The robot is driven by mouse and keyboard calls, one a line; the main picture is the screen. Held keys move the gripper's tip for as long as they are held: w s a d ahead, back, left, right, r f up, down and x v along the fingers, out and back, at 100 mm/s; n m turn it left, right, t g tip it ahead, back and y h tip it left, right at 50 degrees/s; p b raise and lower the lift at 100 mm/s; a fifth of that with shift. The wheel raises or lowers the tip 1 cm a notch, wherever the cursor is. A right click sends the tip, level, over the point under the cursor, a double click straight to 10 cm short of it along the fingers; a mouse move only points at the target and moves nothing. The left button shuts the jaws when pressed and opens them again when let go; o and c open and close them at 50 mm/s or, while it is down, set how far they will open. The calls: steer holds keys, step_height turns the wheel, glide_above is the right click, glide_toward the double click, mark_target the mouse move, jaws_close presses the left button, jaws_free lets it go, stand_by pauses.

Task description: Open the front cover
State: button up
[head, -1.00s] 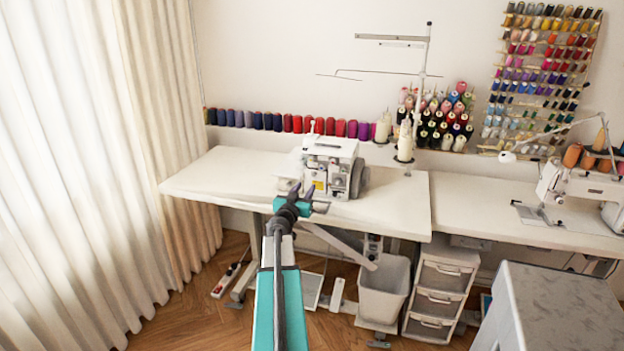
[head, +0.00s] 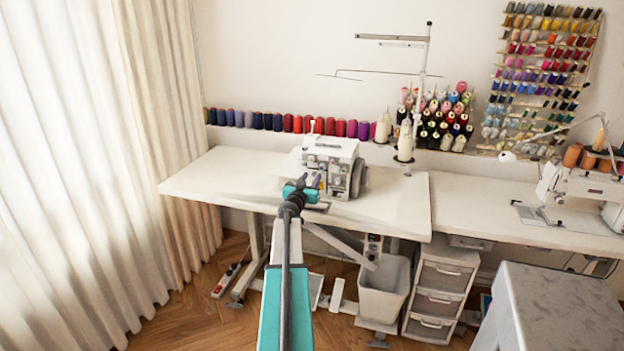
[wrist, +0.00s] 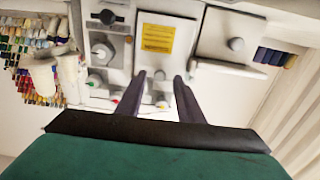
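The white overlock sewing machine (head: 331,155) stands on the table, dials on its front. Its front cover seems to be the white lower front panel, which fills the top of the wrist view and bears a yellow label (wrist: 158,39); its exact edges are hard to tell. The cover looks shut. My gripper (head: 309,181) is in front of the machine's lower front, hiding part of it. In the wrist view my gripper (wrist: 160,76) shows two dark fingers apart with nothing between them, tips just below the label. I cannot tell whether they touch the panel.
The white table (head: 224,176) is clear left of the machine. A thread stand (head: 404,157) with cones is to its right. Another sewing machine (head: 585,192) stands on the right-hand table. A bin (head: 383,290) and drawers (head: 443,285) are below; a curtain (head: 150,130) hangs left.

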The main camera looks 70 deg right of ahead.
steer(key=shift+d, duration=0.5)
jaws_close()
